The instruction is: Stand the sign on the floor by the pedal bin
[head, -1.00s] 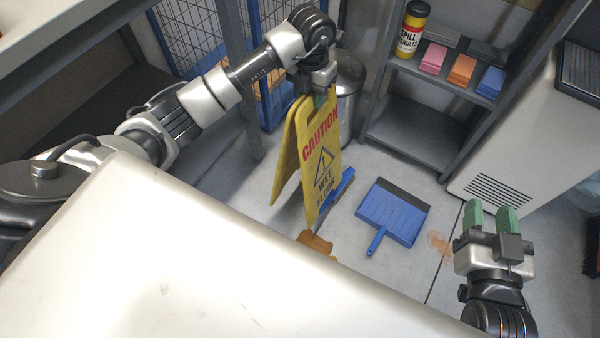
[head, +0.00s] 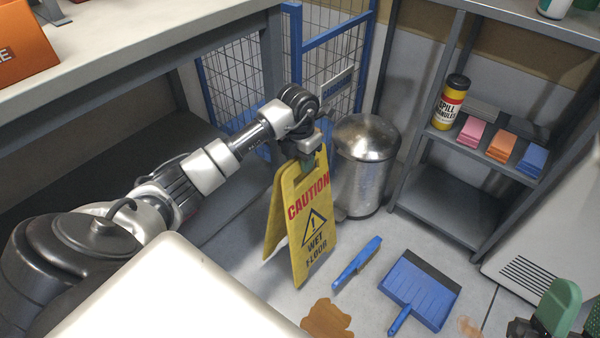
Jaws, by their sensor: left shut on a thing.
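The yellow caution wet-floor sign (head: 309,222) hangs upright from my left gripper (head: 311,160), which is shut on its top edge. Its two panels are spread a little at the bottom. I cannot tell whether its lower edges touch the floor. The pedal bin (head: 363,172), a round metal bin with a domed lid, stands behind and to the right of the sign. The sign overlaps its left side in the picture. My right gripper (head: 577,312) is at the lower right corner, partly cut off, with its green fingers apart and nothing seen between them.
A blue dustpan (head: 420,290), a blue brush (head: 356,264) and a brown spill (head: 326,319) lie on the floor right of and in front of the sign. A grey shelf (head: 450,205) stands right of the bin. A blue wire cage (head: 230,85) is behind.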

